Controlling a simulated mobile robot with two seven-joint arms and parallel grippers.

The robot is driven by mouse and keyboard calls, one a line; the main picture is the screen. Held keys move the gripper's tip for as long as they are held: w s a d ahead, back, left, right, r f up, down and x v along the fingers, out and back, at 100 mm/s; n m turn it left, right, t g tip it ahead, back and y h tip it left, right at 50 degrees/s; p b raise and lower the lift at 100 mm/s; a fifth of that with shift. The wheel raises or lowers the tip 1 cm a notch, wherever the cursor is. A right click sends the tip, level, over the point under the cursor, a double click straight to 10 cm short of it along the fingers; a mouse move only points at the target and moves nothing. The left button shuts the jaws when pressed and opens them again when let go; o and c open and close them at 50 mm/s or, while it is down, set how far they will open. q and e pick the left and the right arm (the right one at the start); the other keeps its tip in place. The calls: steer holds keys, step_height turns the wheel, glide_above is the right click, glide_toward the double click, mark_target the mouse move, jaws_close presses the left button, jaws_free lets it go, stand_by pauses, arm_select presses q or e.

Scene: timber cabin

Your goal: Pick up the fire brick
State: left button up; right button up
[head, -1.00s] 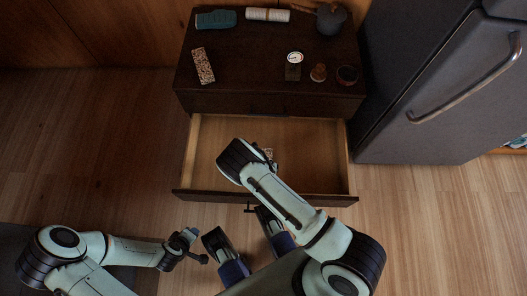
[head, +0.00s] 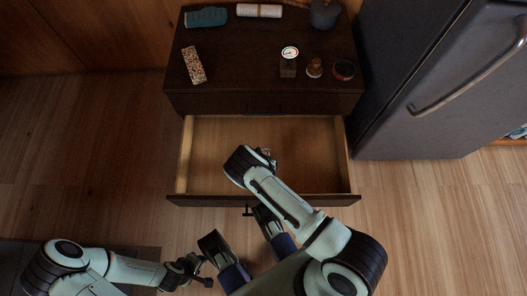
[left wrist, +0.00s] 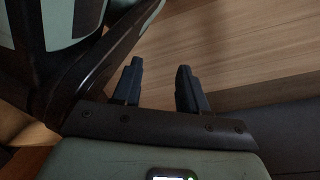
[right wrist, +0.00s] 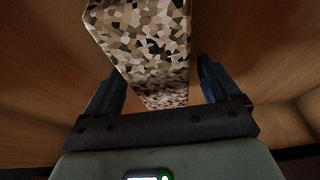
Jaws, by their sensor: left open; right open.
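A speckled brown, black and cream block (right wrist: 150,45) is in the right wrist view, inside the open drawer (head: 210,150). It runs from the top of that view down between the fingers of my right gripper (right wrist: 160,70). These fingers are open on either side of it, and I cannot tell whether they touch it. In the head view my right forearm and wrist hide most of this gripper and the block. A similar speckled block (head: 193,65) lies on top of the dark cabinet. My left gripper (left wrist: 158,75) is open and empty above the floor.
The cabinet top (head: 235,80) also holds a teal item (head: 206,17), a white roll (head: 259,11), a dark pot (head: 324,14), a dial gauge (head: 289,60), a small brown item (head: 314,68) and a round dark tin (head: 344,69). A grey fridge (head: 430,80) stands right.

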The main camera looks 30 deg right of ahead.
steer(key=c, duration=1.3)
steer(key=shift+c, duration=1.1)
steer(key=shift+r, duration=0.1)
steer(key=shift+r, duration=0.1)
